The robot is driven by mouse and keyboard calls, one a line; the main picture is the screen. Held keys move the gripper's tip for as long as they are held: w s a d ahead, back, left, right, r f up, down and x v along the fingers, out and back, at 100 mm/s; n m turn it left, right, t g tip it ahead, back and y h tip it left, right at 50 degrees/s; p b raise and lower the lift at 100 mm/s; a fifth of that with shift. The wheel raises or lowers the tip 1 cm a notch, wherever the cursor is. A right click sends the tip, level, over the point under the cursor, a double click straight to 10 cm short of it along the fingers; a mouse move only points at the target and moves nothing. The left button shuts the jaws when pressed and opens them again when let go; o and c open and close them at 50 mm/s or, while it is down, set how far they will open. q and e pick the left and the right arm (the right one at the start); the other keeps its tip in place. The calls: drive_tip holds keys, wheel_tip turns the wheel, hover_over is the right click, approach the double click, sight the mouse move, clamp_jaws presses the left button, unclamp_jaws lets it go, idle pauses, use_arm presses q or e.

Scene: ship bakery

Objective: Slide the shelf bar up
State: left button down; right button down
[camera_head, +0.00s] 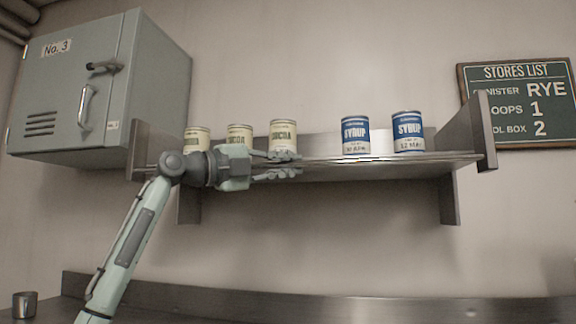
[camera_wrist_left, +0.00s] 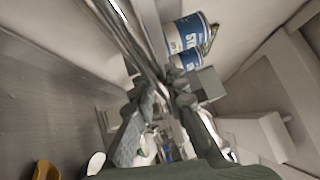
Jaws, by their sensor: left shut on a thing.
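The shelf bar (camera_head: 385,158) is a thin metal rail running along the front edge of the wall shelf, low against the feet of the cans. My left gripper (camera_head: 283,165) is shut on the bar left of its middle, in front of a cream can. The arm and gripper hide the bar's left part. In the left wrist view the bar (camera_wrist_left: 133,32) runs from the upper left down to the closed fingers (camera_wrist_left: 168,88). My right gripper is not in view.
Cream cocoa cans (camera_head: 240,134) stand on the shelf's left half and two blue syrup cans (camera_head: 356,136) on its right. The shelf (camera_head: 400,171) has raised end plates. A green cabinet (camera_head: 75,95) hangs at left. A stores list board (camera_head: 520,130) hangs at right.

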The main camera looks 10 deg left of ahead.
use_arm(q)
wheel_tip(320, 180, up, 9)
drive_tip(key=shift+f, duration=0.2)
drive_tip(key=c, duration=1.5)
unclamp_jaws()
drive_tip(key=shift+c, duration=0.2)
drive_tip(key=shift+f, duration=0.1)
drive_tip(key=shift+a, duration=0.1)
drive_tip(key=v, duration=1.2)
